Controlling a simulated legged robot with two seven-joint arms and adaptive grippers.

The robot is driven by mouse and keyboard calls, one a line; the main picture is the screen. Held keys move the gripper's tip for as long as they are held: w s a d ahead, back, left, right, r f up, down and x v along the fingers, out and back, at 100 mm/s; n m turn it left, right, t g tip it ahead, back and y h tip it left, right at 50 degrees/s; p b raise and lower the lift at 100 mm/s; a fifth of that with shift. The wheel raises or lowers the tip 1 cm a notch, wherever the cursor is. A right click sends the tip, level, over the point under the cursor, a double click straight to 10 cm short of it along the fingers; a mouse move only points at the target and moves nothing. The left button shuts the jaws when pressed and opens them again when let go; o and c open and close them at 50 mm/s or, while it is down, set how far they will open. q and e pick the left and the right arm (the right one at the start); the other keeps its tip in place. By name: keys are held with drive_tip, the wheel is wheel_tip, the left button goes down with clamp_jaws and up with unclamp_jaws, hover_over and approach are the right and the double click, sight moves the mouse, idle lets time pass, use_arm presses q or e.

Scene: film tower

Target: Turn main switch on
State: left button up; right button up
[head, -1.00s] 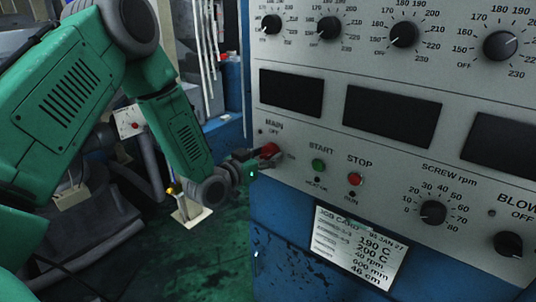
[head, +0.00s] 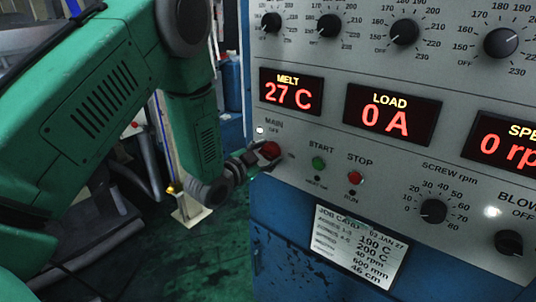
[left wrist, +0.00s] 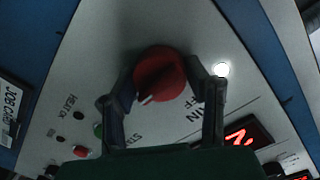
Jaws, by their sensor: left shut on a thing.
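The main switch is a red rotary knob (head: 270,149) at the lower left of the grey control panel (head: 400,160), beside the word MAIN. In the left wrist view the red knob (left wrist: 159,74) sits between the two fingers, and its white pointer line shows at its lower side. My left gripper (head: 258,153) is shut on the knob; it also shows in the left wrist view (left wrist: 168,88). A small white lamp (head: 260,130) by MAIN is lit. The displays are lit: MELT 27 C (head: 290,92), LOAD 0 A (head: 390,114) and a speed display with 0 rpm (head: 505,140).
A green START button (head: 318,163) and a red STOP button (head: 355,178) are close to the right of the knob. A screw rpm dial (head: 433,211) is farther right. A job card (head: 358,247) hangs below. Floor shows at lower left.

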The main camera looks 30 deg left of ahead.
use_arm(q)
drive_tip(key=shift+s+f, duration=0.15)
drive_tip(key=shift+f, duration=0.15)
drive_tip(key=o, duration=1.2)
drive_tip(key=shift+c, duration=0.2)
drive_tip(key=shift+r, duration=0.1)
drive_tip(key=s+a, duration=0.1)
drive_tip(key=s, duration=1)
drive_tip(key=shift+s+r, duration=0.35)
drive_tip(key=shift+r, duration=0.05)
